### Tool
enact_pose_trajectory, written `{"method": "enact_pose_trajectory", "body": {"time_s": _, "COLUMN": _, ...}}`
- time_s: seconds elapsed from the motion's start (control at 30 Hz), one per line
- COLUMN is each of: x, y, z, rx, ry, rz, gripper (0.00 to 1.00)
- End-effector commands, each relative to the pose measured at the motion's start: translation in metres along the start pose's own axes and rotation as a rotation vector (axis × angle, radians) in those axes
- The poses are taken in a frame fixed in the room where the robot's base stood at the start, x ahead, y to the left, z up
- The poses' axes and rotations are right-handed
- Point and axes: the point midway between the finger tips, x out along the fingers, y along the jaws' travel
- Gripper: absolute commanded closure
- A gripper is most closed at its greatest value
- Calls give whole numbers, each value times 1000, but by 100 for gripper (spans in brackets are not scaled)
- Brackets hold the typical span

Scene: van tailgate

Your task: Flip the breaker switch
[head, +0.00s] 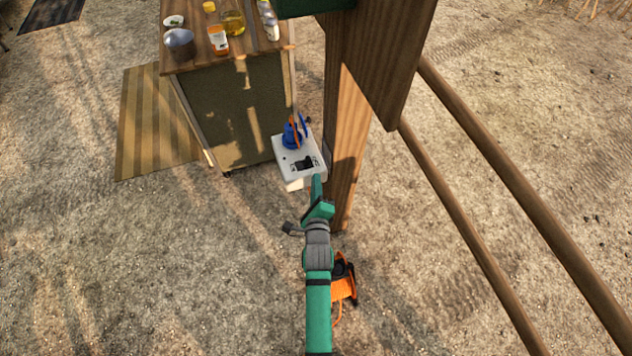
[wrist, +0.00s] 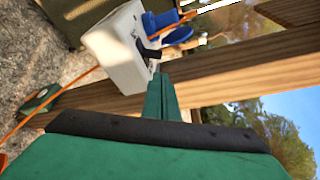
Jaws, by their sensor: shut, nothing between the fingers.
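The breaker switch (head: 305,163) is a small black lever on the face of a white box (head: 288,176) fixed beside a wooden post. In the wrist view the switch (wrist: 151,54) sticks out from the white box (wrist: 112,52). A blue socket with an orange cable (head: 292,137) is on the same face, behind the switch. My gripper (head: 317,178) is shut and empty, with its green fingers pointing at the box. In the wrist view the fingertips (wrist: 160,77) are just below the lever; I cannot tell whether they touch it.
The wooden post (head: 347,130) stands right of the box, with slanting rails (head: 470,210) further right. A cabinet (head: 235,115) carrying bottles and a pot is at the left, by a striped mat (head: 150,125). An orange cable reel (head: 343,288) lies under my arm.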

Motion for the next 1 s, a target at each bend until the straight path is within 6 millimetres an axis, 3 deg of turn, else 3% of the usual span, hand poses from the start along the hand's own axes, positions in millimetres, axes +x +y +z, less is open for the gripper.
{"method": "enact_pose_trajectory", "body": {"time_s": 0.2, "x": 38, "y": 0, "z": 2, "rx": 0, "ry": -3, "rz": 0, "gripper": 100}}
{"method": "enact_pose_trajectory", "body": {"time_s": 0.4, "x": 64, "y": 0, "z": 1, "rx": 0, "ry": -2, "rz": 1, "gripper": 100}}
{"method": "enact_pose_trajectory", "body": {"time_s": 0.6, "x": 75, "y": 0, "z": 0, "rx": 0, "ry": 0, "rz": 0, "gripper": 100}}
{"method": "enact_pose_trajectory", "body": {"time_s": 1.0, "x": 76, "y": 0, "z": 0, "rx": -1, "ry": 0, "rz": 0, "gripper": 100}}
